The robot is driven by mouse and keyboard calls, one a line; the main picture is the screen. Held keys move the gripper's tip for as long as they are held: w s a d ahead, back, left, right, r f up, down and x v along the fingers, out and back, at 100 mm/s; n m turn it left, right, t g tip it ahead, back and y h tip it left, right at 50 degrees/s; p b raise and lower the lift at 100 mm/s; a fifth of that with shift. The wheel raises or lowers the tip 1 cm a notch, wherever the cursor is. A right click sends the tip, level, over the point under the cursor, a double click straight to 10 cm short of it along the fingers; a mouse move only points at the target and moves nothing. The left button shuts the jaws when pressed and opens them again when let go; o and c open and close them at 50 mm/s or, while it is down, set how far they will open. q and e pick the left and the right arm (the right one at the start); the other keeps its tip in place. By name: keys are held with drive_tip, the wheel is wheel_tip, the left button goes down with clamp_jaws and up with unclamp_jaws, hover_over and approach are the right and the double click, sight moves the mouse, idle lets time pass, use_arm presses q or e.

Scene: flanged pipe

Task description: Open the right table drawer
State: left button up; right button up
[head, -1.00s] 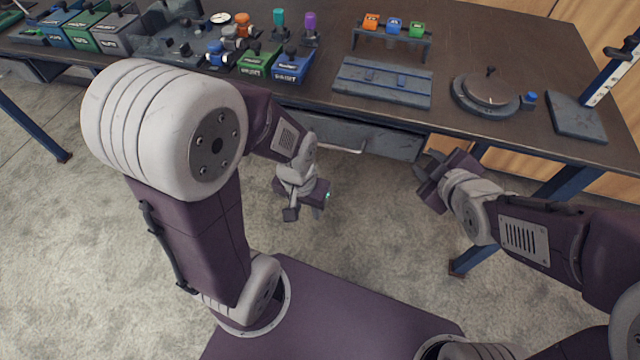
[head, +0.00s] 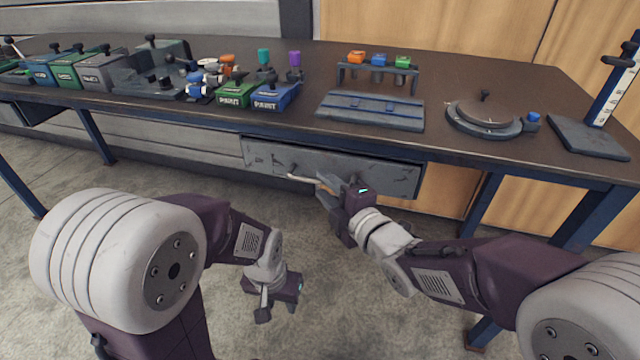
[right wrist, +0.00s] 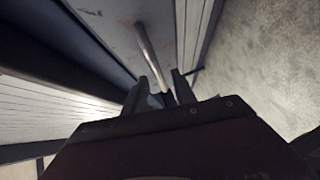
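The right table drawer (head: 375,174) is a grey front under the tabletop and looks shut or nearly so. Its pale bar handle (head: 303,179) stands off the front; it also shows in the right wrist view (right wrist: 149,48). My right gripper (head: 322,190) is at the right end of the handle. In the right wrist view its fingers (right wrist: 158,88) are apart, with the handle's near end running toward the gap between them. I cannot tell if they touch it. My left gripper (head: 275,308) hangs low in front of the table, fingers apart and empty.
The tabletop (head: 460,85) carries paint boxes (head: 270,97), a grey plate (head: 370,110), a small rack of coloured blocks (head: 378,72) and a round turntable (head: 487,115). A blue table leg (head: 482,205) stands right of the drawer. The floor in front is clear.

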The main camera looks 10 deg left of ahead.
drive_tip(key=shift+x, duration=1.3)
clamp_jaws()
idle(0.4)
